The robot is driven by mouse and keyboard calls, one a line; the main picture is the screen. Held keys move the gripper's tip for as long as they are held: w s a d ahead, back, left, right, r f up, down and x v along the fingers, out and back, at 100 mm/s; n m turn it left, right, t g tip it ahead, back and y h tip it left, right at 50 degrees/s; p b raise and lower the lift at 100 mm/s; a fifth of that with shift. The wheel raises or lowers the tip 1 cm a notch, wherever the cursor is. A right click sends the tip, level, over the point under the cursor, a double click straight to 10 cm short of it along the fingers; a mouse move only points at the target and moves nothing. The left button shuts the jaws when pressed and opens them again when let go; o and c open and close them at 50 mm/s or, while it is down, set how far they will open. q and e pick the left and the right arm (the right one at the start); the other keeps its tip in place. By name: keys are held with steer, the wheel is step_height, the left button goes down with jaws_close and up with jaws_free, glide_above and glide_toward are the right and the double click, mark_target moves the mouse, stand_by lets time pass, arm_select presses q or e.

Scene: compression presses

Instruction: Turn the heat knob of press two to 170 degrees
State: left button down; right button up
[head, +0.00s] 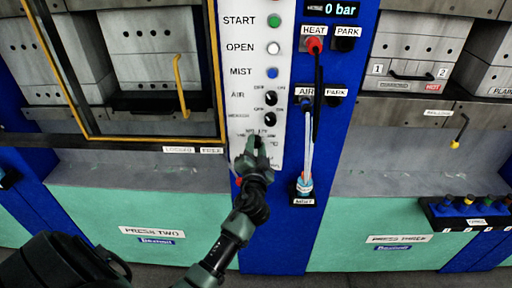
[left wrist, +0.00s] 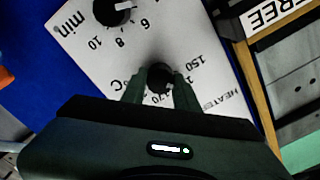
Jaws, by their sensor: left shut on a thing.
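Press two (head: 150,231) is the left machine, with a white control panel (head: 259,63) at its right side. The heat knob (left wrist: 158,73) is a small black knob with a scale around it reading 150, a partly covered number ending in 70, and °C. My left gripper (head: 253,143) is shut on this knob low on the panel. In the left wrist view the fingers (left wrist: 158,84) stand at either side of the knob. They cover part of the scale, and I cannot read where the pointer stands. My right gripper is not in view.
Another black knob, marked in min (left wrist: 112,10), sits beside the heat knob. Above are AIR (head: 271,98) and heater switches and coloured buttons. A blue post (head: 345,100) with hoses stands to the right. A yellow-framed guard (head: 219,60) is close on the left.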

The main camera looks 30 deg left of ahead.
arm_select(q)
steer(key=m, duration=0.5)
steer(key=shift+m, duration=0.3)
steer(key=m+p, duration=0.1)
steer(key=m, duration=0.3)
steer(key=shift+f, duration=0.1)
steer(key=shift+m+p, duration=0.5)
steer(key=shift+m, duration=0.8)
steer(key=shift+f, duration=0.1)
steer(key=c, duration=1.1)
jaws_free()
steer(key=shift+d, duration=0.1)
steer(key=shift+o, duration=0.2)
